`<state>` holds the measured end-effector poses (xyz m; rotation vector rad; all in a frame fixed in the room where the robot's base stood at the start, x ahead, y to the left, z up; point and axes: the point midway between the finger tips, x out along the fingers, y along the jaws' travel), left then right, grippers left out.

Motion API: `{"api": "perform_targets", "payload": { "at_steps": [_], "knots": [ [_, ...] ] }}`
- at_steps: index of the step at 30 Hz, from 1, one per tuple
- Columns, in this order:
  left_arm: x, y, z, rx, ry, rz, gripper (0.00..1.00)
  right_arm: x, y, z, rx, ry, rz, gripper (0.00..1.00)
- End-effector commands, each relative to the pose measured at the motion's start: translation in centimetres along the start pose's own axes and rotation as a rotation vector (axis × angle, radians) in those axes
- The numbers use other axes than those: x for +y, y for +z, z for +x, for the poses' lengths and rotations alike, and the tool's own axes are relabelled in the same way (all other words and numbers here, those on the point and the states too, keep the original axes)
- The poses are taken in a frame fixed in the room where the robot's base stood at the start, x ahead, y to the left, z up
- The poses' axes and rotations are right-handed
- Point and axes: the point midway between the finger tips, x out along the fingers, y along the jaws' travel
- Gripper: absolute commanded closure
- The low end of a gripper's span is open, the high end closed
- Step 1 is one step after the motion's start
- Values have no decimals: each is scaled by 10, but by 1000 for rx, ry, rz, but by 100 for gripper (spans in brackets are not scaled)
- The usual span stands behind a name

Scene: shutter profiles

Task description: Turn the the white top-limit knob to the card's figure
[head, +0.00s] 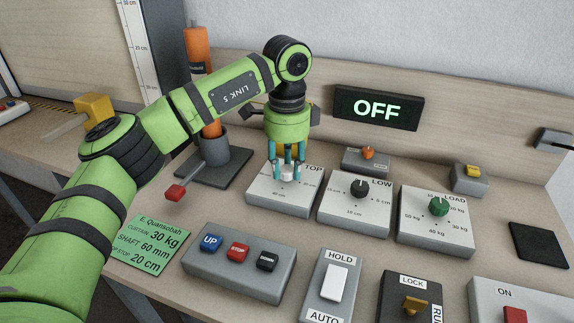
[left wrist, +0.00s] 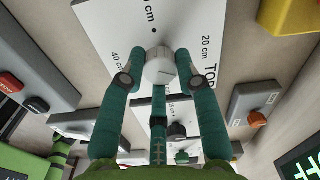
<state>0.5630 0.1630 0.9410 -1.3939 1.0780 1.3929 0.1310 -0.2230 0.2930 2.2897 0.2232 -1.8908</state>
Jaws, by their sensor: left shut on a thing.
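The white top-limit knob (left wrist: 158,66) sits on the TOP panel (head: 263,195), whose printed figures include 20 cm and 40 cm. My left gripper (head: 287,172) points down over this panel, its teal fingers shut around the knob. In the left wrist view the fingers (left wrist: 158,75) close on the knob from several sides. The knob's pointer setting is too small to read. The green card (head: 148,244) lies at the front left and reads curtain 30 kg, shaft 60 mm and top stop 20 cm. My right gripper is not in view.
The LOW panel (head: 352,217) and LOAD panel (head: 430,232) stand right of the TOP panel. A box with UP, STOP and a third button (head: 238,275) is in front. A dark display (head: 378,108) reads OFF.

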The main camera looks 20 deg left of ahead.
Motion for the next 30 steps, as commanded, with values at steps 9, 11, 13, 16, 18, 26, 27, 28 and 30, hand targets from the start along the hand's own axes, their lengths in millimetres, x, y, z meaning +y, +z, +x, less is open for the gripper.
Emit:
{"api": "perform_targets", "payload": {
  "at_steps": [9, 11, 13, 16, 18, 26, 27, 28, 30],
  "knots": [
    [1, 0, 2, -3, 6, -250, 100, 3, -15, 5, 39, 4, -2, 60],
    [1, 0, 2, -3, 6, -270, 100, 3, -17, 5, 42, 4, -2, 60],
    [1, 0, 2, -4, 6, -292, 100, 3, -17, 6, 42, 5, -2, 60],
    [1, 0, 3, -4, 5, -320, 100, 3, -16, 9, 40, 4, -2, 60],
    [0, 0, 4, -4, 5, -338, 100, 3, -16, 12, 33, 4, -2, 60],
    [-3, -1, 10, -6, 0, -407, 100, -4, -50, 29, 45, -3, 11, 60],
    [-3, 0, 11, -7, 0, -418, 100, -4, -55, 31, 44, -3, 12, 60],
    [-4, 0, 11, -7, 0, -424, 100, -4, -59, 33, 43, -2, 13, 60],
    [-4, -1, 11, -7, -1, -440, 100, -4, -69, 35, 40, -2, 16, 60]
  ]
}}
